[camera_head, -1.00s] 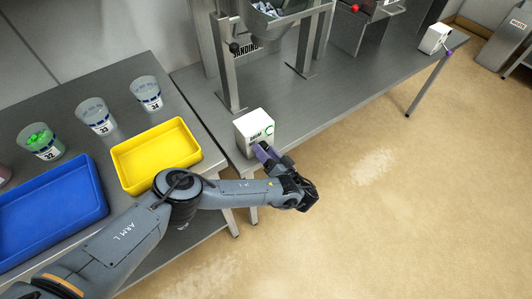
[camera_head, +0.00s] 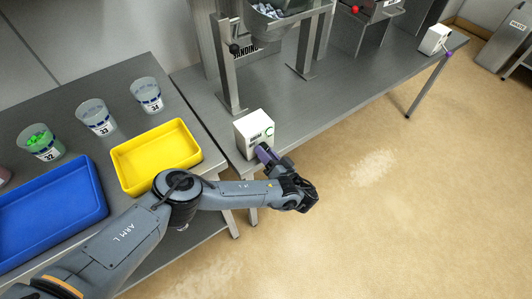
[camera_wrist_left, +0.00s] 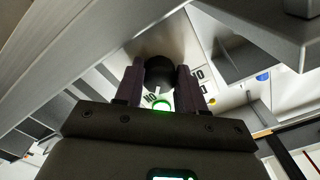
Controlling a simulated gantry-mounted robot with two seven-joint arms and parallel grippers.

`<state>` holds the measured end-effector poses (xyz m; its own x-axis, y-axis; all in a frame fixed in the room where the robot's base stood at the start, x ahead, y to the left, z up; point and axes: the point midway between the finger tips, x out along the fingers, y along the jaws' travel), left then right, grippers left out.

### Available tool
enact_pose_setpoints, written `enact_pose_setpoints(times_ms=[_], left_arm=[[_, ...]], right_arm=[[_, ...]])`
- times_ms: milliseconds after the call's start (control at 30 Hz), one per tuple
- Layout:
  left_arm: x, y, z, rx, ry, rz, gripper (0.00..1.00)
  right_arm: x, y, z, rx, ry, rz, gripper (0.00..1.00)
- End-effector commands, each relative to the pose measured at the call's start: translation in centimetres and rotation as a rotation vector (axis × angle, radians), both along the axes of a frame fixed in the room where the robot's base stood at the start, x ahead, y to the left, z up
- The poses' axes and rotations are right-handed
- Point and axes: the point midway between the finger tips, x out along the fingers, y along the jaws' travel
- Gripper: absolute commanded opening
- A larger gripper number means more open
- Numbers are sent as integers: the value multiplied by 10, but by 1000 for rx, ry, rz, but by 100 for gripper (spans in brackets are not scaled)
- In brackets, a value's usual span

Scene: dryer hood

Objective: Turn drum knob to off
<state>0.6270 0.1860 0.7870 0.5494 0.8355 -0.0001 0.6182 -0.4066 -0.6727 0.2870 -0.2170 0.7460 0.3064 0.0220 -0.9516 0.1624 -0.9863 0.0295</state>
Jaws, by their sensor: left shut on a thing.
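A white box (camera_head: 254,130) with a printed label and a green ring mark stands at the corner of the grey bench. My left gripper (camera_head: 263,151) reaches its front from below right with purple fingers. In the left wrist view the two fingers (camera_wrist_left: 160,82) are shut on a round black knob (camera_wrist_left: 159,68), one on each side. A white pointer mark shows on the knob's lower edge. A green lit ring (camera_wrist_left: 162,106) is close to it, with black lettering on the white face around it. In the head view the fingers hide the knob. My right gripper is not in view.
A yellow tray (camera_head: 119,157) and a blue tray (camera_head: 99,213) lie on the left table, beside several numbered cups (camera_head: 148,98). A metal machine frame (camera_head: 229,65) stands behind the white box. Another white box (camera_head: 434,40) stands at the bench's far end.

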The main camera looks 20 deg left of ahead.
Motion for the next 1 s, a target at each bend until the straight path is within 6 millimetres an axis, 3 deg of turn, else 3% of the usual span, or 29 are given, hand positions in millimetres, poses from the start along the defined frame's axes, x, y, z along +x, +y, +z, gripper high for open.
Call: enact_pose_setpoints(times_ms=[533,1000], left_arm=[[2,-1,0,-232,-356,0,9],[3,-2,1,-479,-729,-1,9]], right_arm=[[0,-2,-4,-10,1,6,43],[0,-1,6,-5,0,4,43]])
